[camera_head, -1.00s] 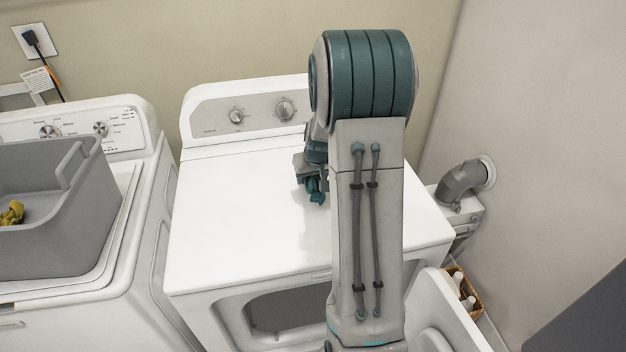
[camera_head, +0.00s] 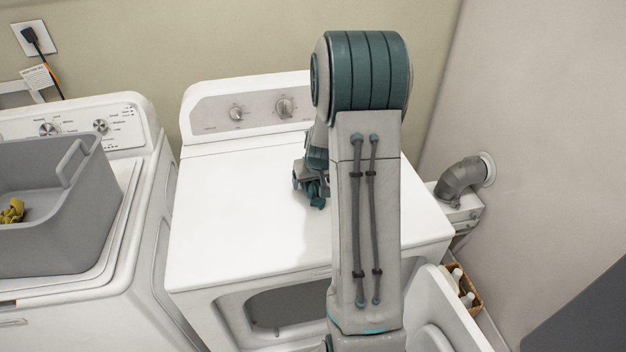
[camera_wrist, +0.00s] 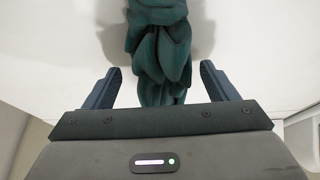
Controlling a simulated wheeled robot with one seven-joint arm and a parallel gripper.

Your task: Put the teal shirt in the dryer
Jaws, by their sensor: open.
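The teal shirt (camera_wrist: 162,50) lies bunched up on the white dryer top, running from the upper edge of the wrist view down between my fingers. In the head view only a small teal bit of it (camera_head: 318,200) shows, beside my arm. My gripper (camera_wrist: 160,88) is open, with one finger on each side of the shirt's near end and gaps on both sides. The dryer (camera_head: 235,215) has its door (camera_head: 440,305) swung open to the right, and its dark front opening (camera_head: 290,305) shows partly. My arm hides much of the right half of the dryer.
A washer (camera_head: 85,305) stands to the left, with a grey basket (camera_head: 60,235) holding a yellow cloth (camera_head: 12,211) on its lid. A wicker basket (camera_head: 467,290) with white bottles stands at the right. A vent pipe (camera_head: 462,180) meets the right wall. The left of the dryer top is clear.

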